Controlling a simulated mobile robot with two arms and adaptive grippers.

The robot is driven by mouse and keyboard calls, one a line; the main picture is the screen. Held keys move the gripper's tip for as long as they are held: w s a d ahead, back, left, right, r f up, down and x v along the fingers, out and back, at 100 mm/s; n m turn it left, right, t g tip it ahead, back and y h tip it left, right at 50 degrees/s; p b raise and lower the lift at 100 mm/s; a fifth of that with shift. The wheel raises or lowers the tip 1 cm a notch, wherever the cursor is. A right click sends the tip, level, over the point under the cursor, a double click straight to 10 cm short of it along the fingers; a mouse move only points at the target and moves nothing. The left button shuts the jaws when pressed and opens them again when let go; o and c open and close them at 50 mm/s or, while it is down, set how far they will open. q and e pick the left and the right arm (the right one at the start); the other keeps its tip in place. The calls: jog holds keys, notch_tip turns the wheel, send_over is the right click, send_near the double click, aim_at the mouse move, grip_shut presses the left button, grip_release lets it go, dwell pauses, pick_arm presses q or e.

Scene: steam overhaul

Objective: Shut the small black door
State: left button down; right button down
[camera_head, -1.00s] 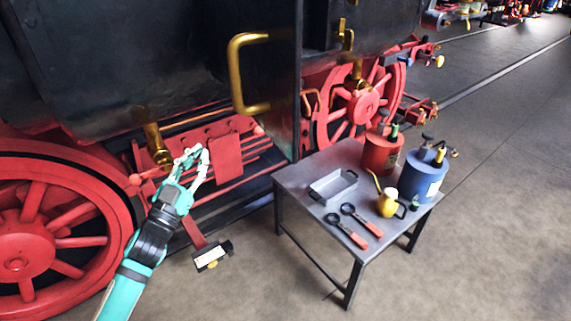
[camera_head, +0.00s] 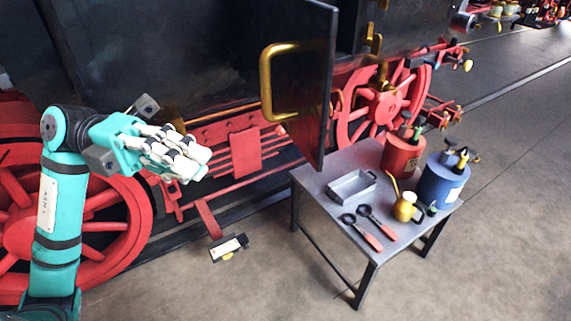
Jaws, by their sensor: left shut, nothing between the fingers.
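The small black door (camera_head: 311,105) stands open, swung out from the black side of the engine. My left gripper (camera_head: 196,163) is shut and empty. In the picture it is left of the door and below the handle, apart from both, in front of the red wheel and frame. My right gripper is not in view.
A grey metal table (camera_head: 335,207) stands below and right of the door. It carries a tray (camera_head: 352,187), a red can (camera_head: 401,158), a blue can (camera_head: 442,184), a brass oil can (camera_head: 404,208) and two red-handled tools.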

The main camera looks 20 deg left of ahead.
pick_arm(q)
jog(key=w+d+p, duration=0.2)
jog(key=d+p, duration=0.3)
jog(key=d, duration=0.7)
jog(key=shift+w+p, duration=0.2)
jog(key=shift+p, duration=0.15)
jog(key=shift+a, duration=0.1)
